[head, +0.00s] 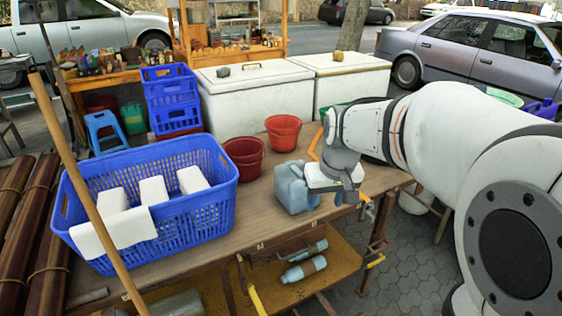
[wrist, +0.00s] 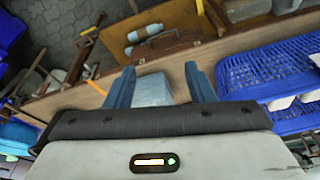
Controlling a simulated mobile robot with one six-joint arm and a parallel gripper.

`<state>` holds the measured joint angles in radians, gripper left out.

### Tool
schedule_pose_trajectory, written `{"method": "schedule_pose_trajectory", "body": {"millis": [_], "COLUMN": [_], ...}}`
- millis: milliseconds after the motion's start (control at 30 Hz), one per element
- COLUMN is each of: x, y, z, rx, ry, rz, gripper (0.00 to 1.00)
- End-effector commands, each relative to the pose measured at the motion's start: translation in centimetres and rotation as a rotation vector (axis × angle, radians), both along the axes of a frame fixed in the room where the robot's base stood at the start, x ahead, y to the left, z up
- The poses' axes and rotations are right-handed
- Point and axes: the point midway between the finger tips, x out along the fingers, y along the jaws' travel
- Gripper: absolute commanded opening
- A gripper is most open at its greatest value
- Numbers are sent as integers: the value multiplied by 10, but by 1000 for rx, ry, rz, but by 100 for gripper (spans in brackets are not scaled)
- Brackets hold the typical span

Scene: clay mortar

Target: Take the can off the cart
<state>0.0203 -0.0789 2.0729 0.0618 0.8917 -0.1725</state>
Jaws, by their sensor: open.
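A pale blue can (head: 295,188) stands on the brown wooden top of the cart (head: 258,222), near its front right part. My gripper (head: 345,196) is just right of the can in the head view, with its fingers largely hidden by its own body. In the wrist view, my gripper (wrist: 158,68) is open, with one blue finger on each side of the can (wrist: 153,89). The near part of the can is hidden behind the gripper body there. I cannot tell whether either finger touches it.
A blue basket (head: 205,208) with white blocks and a cloth stands left on the cart, a wooden pole leaning across it. Red buckets (head: 244,156) (head: 284,131) stand behind the can. Bottles (head: 304,269) lie on the lower shelf. White chests (head: 255,100) stand behind.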

Motion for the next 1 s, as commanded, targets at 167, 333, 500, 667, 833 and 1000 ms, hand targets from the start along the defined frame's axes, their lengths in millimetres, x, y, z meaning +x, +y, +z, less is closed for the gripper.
{"method": "schedule_pose_trajectory", "body": {"millis": [167, 333, 500, 667, 833, 1000], "x": [82, 154, 222, 279, 327, 355], "y": [-2, -4, -6, -10, -14, -17], "z": [5, -3, -23, -50, -84, -109], "rx": [7, 12, 17, 18, 18, 18], "ry": [-17, -38, -60, -83, -106, -124], "rz": [48, 95, 143, 188, 232, 260], "gripper": [49, 49, 49, 49, 49, 49]}}
